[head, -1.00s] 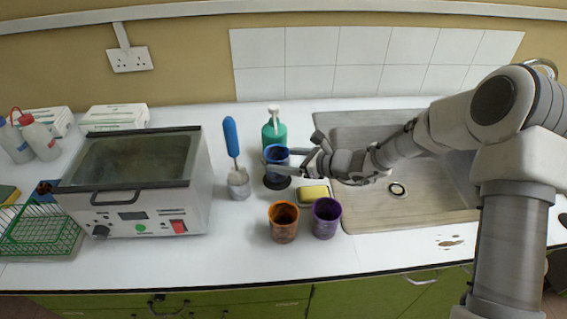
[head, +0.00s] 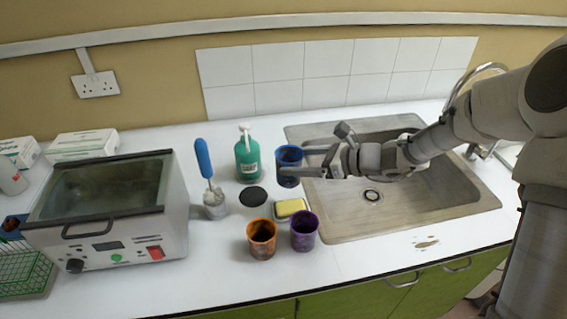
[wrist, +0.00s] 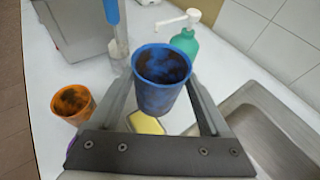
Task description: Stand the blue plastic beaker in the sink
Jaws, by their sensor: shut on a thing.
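The blue plastic beaker (head: 289,158) is held upright between the fingers of my gripper (head: 304,161), with dark stains inside. In the wrist view the blue beaker (wrist: 161,82) sits between the two fingers (wrist: 166,98), its open top facing up. In the head view it appears above the counter near the sink's left rim. The steel sink (head: 345,215) is to the right, with a round drain in its basin. My gripper and forearm hide part of the basin.
An orange beaker (head: 261,240) and a purple beaker (head: 304,232) stand in front, near a yellow sponge (head: 290,207). A green pump bottle (head: 248,160) stands behind a black disc (head: 253,196). A blue-handled brush (head: 204,160) in a holder and a water bath (head: 110,215) are left.

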